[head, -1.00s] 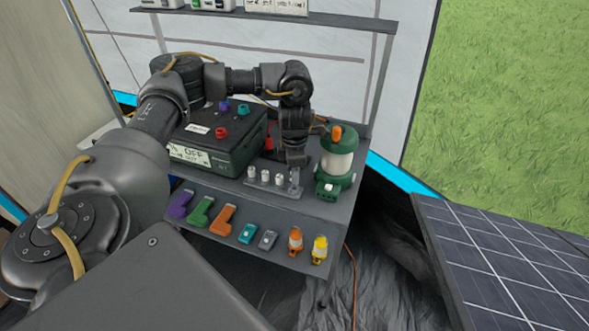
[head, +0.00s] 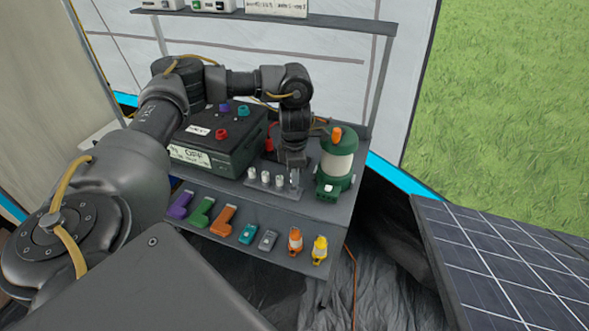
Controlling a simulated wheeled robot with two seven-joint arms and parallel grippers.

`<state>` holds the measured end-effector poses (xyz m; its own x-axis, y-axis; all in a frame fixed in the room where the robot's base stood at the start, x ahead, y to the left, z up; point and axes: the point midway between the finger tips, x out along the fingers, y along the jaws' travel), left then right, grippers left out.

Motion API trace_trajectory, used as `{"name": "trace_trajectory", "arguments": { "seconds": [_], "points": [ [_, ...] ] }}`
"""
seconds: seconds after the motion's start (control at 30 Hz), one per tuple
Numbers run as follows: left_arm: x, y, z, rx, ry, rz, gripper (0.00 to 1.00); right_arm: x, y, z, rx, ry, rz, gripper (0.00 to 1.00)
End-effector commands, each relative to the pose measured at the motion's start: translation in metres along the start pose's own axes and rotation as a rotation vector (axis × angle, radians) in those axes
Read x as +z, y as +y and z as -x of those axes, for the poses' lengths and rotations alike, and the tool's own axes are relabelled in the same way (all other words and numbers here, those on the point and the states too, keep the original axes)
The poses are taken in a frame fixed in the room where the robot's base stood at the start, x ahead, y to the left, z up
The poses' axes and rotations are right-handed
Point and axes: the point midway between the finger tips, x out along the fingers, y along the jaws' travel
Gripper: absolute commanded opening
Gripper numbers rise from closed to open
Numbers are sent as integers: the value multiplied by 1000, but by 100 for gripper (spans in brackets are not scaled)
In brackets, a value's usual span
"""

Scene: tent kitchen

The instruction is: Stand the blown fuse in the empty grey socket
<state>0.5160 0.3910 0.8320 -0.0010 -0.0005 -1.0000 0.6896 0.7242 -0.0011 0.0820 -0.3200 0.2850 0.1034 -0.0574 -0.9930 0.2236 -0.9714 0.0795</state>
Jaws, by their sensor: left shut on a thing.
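My left gripper (head: 294,176) points down at the right end of a small grey fuse rack (head: 256,183) on the shelf. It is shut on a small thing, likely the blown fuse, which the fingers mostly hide. Several pale fuses (head: 265,177) stand upright in a row in the rack, just left of the gripper. The empty grey socket is not clearly visible under the gripper, and I cannot tell whether the held fuse touches it. My right gripper is not in view.
A green lantern (head: 338,162) stands close to the right of the gripper. A dark power box (head: 220,145) with coloured knobs stands behind left. Purple, green and orange pieces, small teal and grey items, and orange and yellow lights (head: 320,250) line the front shelf.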

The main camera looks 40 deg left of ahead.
Motion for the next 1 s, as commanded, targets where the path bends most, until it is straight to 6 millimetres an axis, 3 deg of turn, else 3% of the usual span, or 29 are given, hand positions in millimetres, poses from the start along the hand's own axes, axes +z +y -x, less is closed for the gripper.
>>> {"name": "trace_trajectory", "arguments": {
  "seconds": [0.9,0.93,1.0],
  "points": [
    [0,0,-17,0,0,0,0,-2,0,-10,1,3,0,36],
    [0,0,-16,0,0,0,22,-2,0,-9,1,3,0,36],
    [0,0,-16,0,0,0,32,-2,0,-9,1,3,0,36]
  ]
}}
